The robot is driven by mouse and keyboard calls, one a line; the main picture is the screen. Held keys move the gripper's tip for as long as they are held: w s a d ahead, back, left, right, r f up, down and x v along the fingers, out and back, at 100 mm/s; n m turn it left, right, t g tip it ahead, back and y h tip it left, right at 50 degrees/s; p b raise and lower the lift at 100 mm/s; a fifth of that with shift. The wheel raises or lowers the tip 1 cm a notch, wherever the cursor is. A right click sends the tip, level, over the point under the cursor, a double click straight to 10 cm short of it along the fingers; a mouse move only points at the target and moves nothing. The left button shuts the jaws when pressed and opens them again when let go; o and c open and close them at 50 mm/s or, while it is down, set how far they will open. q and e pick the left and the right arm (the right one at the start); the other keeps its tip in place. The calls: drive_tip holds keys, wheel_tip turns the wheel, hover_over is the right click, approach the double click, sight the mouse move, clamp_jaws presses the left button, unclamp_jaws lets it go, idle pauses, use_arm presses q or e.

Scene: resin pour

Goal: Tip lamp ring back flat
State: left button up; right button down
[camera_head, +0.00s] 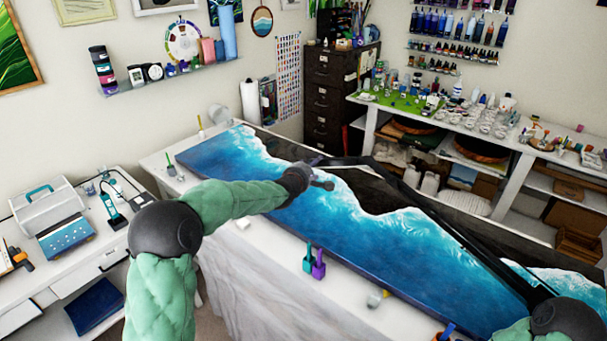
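A long thin dark bar (455,230) runs slantwise above the right half of the blue-and-white resin panel (380,245). At its upper left end a flat dark strip (345,161) lies above the panel; this may be the lamp ring seen nearly edge-on, but I cannot tell its tilt. My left gripper (326,184) is over the panel, just below and in front of that strip. Its fingers are small and dark, so touch and opening are unclear.
The panel lies on a long white table (225,225). Green and purple clamps (313,262) and a small cup (377,299) are by its front edge. A side desk (75,250) with a toolbox (48,207) stands left. Shelves (480,150) crowded with bottles stand behind.

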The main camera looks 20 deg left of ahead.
use_arm(q)
drive_tip(key=v, duration=0.7)
drive_tip(key=shift+f, duration=0.1)
drive_tip(key=s+d+f+m+g+h+b, duration=0.1)
drive_tip(key=s+d+f+m+g+b, duration=0.3)
drive_tip(key=f, duration=0.9)
drive_tip(key=s+d+f+m+g+b, duration=0.15)
drive_tip(key=s+f, duration=0.35)
drive_tip(key=f, duration=0.7)
drive_tip(key=s+d+f+m+g+h+b, duration=0.15)
drive_tip(key=s+f+m, duration=0.3)
drive_tip(key=f, duration=0.85)
drive_tip(key=s+d+f+m+g+b, duration=0.2)
drive_tip(key=s+f+m, duration=0.1)
drive_tip(key=s+f, duration=0.4)
drive_tip(key=s+d+f+m+g+b, duration=0.3)
drive_tip(key=s+f, duration=0.4)
drive_tip(key=s, duration=0.5)
drive_tip(key=s+d+f+m+g+b, duration=0.2)
drive_tip(key=s+d+f+m, duration=0.1)
drive_tip(key=s+f, duration=0.5)
drive_tip(key=shift+s+m+g, duration=0.3)
drive_tip(key=shift+s+m, duration=0.1)
drive_tip(key=shift+s, duration=0.45)
